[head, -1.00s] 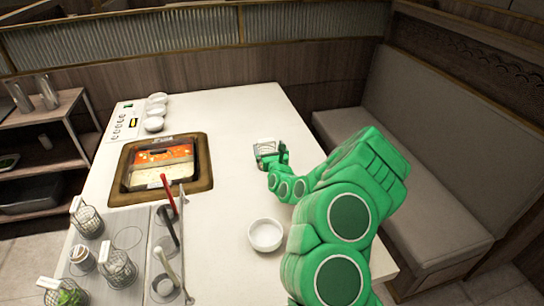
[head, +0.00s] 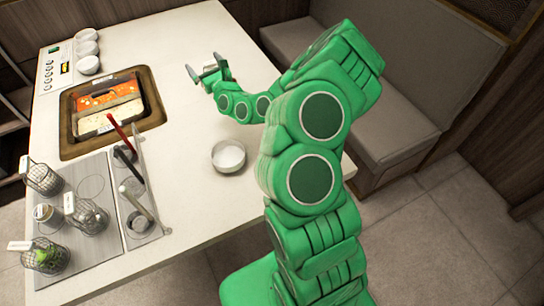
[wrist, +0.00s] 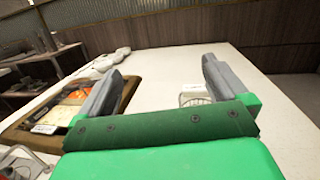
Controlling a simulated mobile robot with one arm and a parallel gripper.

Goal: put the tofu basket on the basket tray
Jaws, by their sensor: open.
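My gripper (head: 206,69) is open above the far right part of the white table. In the wrist view my gripper (wrist: 158,88) shows both grey fingers wide apart, nothing held. A wire basket (wrist: 196,99) with a white label stands on the table beyond the palm, beside the inner side of the right finger. Its lower part is hidden by the palm, and I cannot read its label or see its contents. The grey basket tray (head: 75,260) lies at the table's front left. It holds labelled wire baskets (head: 43,180) and has an empty ring mark (head: 92,187).
A divided hot pot (head: 110,106) is sunk in the table left of my gripper. A white bowl (head: 228,155) sits below my forearm. Small white bowls (head: 87,48) line the far left. A bench (head: 370,110) stands right.

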